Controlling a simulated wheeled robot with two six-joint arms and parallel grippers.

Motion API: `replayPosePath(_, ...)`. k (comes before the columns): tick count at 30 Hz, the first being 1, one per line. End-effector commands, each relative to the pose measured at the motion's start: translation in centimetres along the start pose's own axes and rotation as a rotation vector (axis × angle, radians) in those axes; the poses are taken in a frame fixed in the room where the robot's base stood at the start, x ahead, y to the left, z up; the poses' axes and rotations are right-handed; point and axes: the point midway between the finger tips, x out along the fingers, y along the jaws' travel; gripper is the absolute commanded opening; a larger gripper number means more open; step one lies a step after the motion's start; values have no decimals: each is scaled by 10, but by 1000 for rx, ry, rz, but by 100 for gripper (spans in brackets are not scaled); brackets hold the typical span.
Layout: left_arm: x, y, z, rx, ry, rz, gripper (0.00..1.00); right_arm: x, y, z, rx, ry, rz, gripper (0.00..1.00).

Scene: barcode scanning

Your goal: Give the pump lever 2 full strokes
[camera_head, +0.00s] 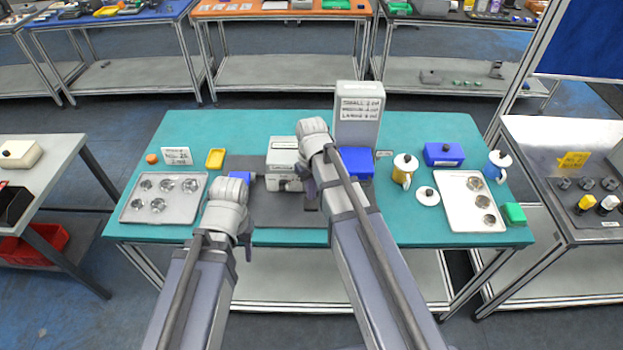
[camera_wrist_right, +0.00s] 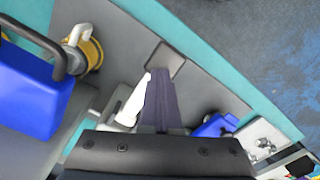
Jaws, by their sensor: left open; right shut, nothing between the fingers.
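A tall grey dispenser (camera_head: 358,115) with a printed sign stands at the middle back of the teal table, with a blue block (camera_head: 356,162) at its lower front. In the right wrist view a blue block (camera_wrist_right: 35,90) has a black bar (camera_wrist_right: 40,35) curving over it; I cannot tell whether this bar is the pump lever. My right gripper (camera_wrist_right: 160,75) is shut and empty, its fingertips near a dark square plate (camera_wrist_right: 168,58); I cannot tell whether they touch it. My left gripper (camera_head: 238,195) is open at the left of the grey mat, its fingers largely hidden.
A grey labelled box (camera_head: 283,155) stands left of the dispenser. Metal trays (camera_head: 133,209) and (camera_head: 449,217) flank the mat. The table's front middle is bare.

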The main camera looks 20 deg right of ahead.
Motion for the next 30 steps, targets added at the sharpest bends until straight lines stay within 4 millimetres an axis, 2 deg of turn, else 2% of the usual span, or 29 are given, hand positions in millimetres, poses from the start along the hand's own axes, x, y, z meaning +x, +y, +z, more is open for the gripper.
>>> replayPosePath(3, -18, -2, 1, -3, 0, 1, 50, -18, 0, -2, -1, 5, 0, 0)
replayPosePath(17, -70, -6, 4, -8, -1, 2, 50, -70, 0, 0, 0, -1, -1, 0)
replayPosePath(30, -70, -6, 4, -7, -1, 2, 50, -71, 0, 0, 0, 0, 0, 0)
